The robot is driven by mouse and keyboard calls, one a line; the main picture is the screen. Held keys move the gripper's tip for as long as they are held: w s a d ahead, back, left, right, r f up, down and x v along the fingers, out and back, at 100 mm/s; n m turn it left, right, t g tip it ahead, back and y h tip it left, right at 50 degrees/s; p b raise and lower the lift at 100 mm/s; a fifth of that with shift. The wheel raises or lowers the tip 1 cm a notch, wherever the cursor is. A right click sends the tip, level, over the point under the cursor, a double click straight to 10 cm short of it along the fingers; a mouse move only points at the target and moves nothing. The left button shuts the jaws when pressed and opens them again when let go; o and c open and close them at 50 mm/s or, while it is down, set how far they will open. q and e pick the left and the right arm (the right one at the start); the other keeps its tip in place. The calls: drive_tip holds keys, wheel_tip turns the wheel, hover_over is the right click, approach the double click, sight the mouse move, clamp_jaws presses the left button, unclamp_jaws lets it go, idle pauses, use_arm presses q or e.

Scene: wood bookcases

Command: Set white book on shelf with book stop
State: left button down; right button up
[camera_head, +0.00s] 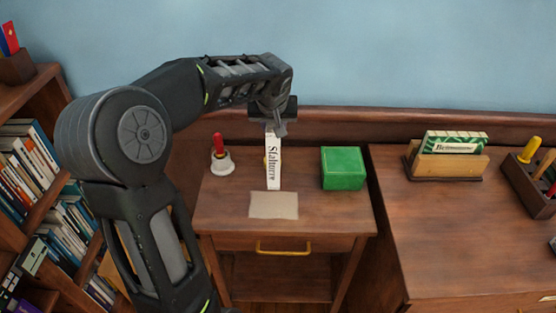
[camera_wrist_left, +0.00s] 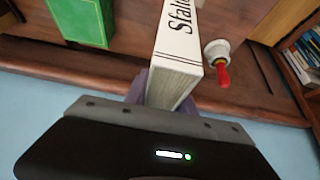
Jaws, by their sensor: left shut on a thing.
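A white book (camera_head: 273,165) with dark lettering on its spine hangs upright over the small wooden table (camera_head: 335,213), behind a beige mat. My left gripper (camera_head: 271,130) is shut on its upper end. In the left wrist view the white book (camera_wrist_left: 178,62) sits between the two fingers, with its page edges showing. I cannot tell whether its lower end touches the table. A bookcase (camera_head: 52,205) with several rows of books stands at the left, partly hidden by my left arm. I cannot make out a book stop for certain. My right gripper is out of view.
A white holder with a red handle (camera_head: 220,158) stands left of the book, and a green box (camera_head: 343,168) stands right. The beige mat (camera_head: 273,205) lies in front. A wooden holder (camera_head: 472,163) and a dark rack (camera_head: 533,172) stand on the right desk (camera_head: 440,235), whose front is clear.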

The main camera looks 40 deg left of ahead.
sight(273, 144)
use_arm(q)
drive_tip(key=shift+f, duration=1.25)
drive_tip(key=shift+f, duration=2.5)
drive_tip(key=shift+f, duration=0.2)
drive_tip(key=c, duration=1)
unclamp_jaws()
drive_tip(key=shift+c, duration=0.2)
drive_tip(key=shift+r, duration=0.1)
drive_tip(key=shift+r+p, duration=0.2)
drive_tip(key=shift+p, duration=0.1)
drive_tip(key=b+v, duration=0.1)
drive_tip(key=v, duration=1)
drive_tip(key=shift+s+d+r, duration=0.2)
drive_tip(key=shift+r, duration=0.1)
